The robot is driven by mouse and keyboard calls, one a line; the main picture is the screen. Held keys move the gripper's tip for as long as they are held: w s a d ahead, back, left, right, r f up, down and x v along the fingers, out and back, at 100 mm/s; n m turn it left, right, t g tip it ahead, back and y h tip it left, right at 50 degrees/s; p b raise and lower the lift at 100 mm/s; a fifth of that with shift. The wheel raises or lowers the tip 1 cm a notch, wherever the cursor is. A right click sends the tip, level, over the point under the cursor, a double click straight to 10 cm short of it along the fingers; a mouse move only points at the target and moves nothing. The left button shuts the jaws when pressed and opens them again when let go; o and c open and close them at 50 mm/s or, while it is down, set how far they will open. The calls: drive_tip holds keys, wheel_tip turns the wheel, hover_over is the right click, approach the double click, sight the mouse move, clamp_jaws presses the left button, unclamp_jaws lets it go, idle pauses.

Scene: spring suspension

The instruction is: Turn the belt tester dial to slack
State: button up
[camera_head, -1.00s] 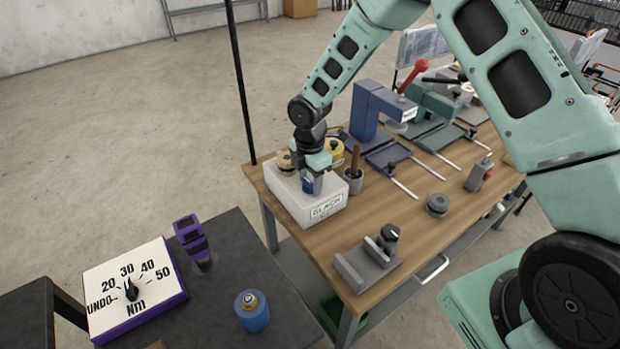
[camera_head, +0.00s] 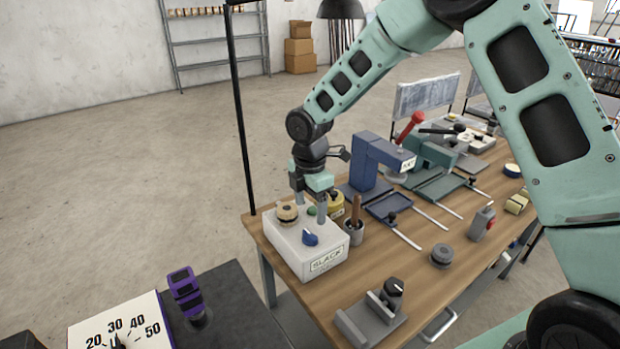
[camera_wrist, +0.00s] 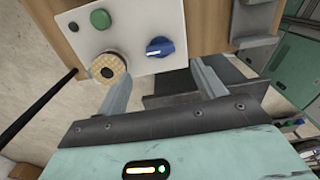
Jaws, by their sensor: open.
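The belt tester (camera_head: 288,258) is a white box with a "SLACK" label on its front, at the near left corner of the wooden bench. Its blue dial (camera_head: 310,237) is on the top face, and it also shows in the wrist view (camera_wrist: 160,47) with a white line lying roughly crosswise. A green button and a beige round roller (camera_wrist: 103,68) are also on that face. My gripper (camera_head: 310,212) is open and empty, just above the dial and apart from it. In the wrist view, its fingers (camera_wrist: 159,72) are spread on either side below the dial. Any dial scale marks are unreadable.
A brown-handled tool in a grey cup (camera_head: 354,228) and a yellow roll stand close right of the tester. A blue press (camera_head: 372,165) is behind them. A black pole (camera_head: 240,120) rises at the left corner. A torque gauge (camera_head: 120,325) is at lower left.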

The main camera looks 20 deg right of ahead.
wheel_tip(320, 180, up, 9)
drive_tip(key=shift+b, duration=0.45)
